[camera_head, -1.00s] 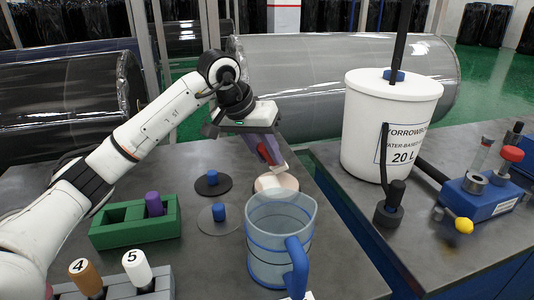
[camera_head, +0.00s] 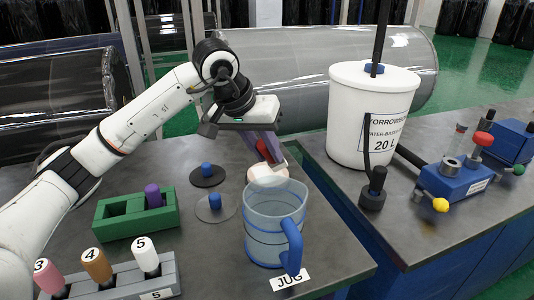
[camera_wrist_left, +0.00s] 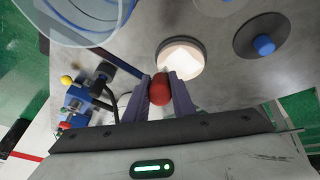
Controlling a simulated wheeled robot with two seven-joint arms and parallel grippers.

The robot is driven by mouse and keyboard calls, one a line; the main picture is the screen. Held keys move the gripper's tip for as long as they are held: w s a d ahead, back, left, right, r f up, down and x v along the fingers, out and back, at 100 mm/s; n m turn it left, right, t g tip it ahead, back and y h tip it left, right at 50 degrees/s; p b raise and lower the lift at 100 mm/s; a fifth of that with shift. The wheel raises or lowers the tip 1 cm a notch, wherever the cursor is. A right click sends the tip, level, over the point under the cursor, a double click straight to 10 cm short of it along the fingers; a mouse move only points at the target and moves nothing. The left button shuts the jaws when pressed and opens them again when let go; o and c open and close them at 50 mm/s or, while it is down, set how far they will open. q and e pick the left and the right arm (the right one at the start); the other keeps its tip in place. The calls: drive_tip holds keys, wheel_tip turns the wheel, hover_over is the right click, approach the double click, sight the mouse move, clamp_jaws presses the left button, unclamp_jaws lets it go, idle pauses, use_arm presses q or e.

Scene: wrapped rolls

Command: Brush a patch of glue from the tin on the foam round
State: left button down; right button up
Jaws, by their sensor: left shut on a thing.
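My left gripper (camera_head: 268,146) reaches in from the left with its purple fingers pointing down. It is shut on a red-handled brush (camera_wrist_left: 159,88). The brush's pale end points down, close to a pale pinkish round (camera_head: 267,174) on the table; I cannot tell whether they touch. The round also shows beyond the fingers in the left wrist view (camera_wrist_left: 180,57), with a grey rim; I cannot tell whether it is the tin or the foam. A black disc (camera_head: 197,180) and a grey disc (camera_head: 204,212), each with a blue knob, lie to its left. My right gripper is not in view.
A clear jug (camera_head: 275,225) with a blue handle stands close in front of the round. A green block (camera_head: 120,223) and a rack of numbered pegs (camera_head: 115,280) are at left. A white bucket (camera_head: 370,110) stands across the gap between tables.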

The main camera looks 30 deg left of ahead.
use_arm(q)
wheel_tip(320, 180, up, 2)
drive_tip(key=shift+r+p, duration=0.1)
drive_tip(key=shift+p, duration=0.4)
drive_tip(key=shift+r+p, duration=1.2)
drive_tip(key=shift+r, duration=0.4)
